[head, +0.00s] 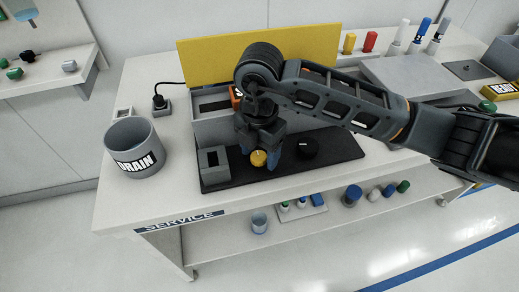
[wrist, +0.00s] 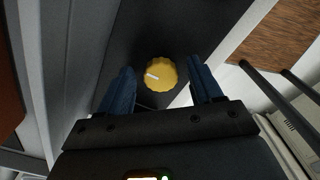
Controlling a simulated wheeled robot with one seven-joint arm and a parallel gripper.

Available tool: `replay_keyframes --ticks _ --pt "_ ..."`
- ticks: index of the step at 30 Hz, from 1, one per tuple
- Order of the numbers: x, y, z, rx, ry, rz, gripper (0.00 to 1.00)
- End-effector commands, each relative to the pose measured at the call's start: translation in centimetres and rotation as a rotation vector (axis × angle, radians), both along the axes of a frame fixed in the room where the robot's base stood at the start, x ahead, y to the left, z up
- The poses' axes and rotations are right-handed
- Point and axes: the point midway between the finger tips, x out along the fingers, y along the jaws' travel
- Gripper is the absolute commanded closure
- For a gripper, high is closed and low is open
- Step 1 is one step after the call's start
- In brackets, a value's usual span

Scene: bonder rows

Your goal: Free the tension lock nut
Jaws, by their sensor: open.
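The likely tension lock nut is a yellow ribbed knob (head: 259,158) on the black base plate (head: 330,160) of the grey machine. It also shows in the wrist view (wrist: 161,74), with a white mark on its top. My gripper (head: 259,160) is above and around it, with blue fingertips on either side. In the wrist view my gripper (wrist: 160,92) is open, with clear gaps between each finger and the knob. A black knob (head: 307,147) with a white mark stands to its right on the same plate.
A grey block with a square opening (head: 214,167) stands left of the yellow knob. A grey bin marked DRAIN (head: 137,147) is on the bench at left. A yellow panel (head: 215,60) stands behind the machine. Bottles (head: 420,34) stand at the back right.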

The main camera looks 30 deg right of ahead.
Motion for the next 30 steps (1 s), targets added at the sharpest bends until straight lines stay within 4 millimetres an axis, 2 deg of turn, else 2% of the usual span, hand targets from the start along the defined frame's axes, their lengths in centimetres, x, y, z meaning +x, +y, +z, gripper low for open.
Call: replay_keyframes --ticks 3,20,30 --pt "0.0 0.01 0.0 0.0 0.0 0.0 0.37" --pt "-0.02 0.02 0.03 0.001 0.0 0.0 0.91" --pt "0.0 0.0 -0.1 0.0 0.001 0.051 0.91"
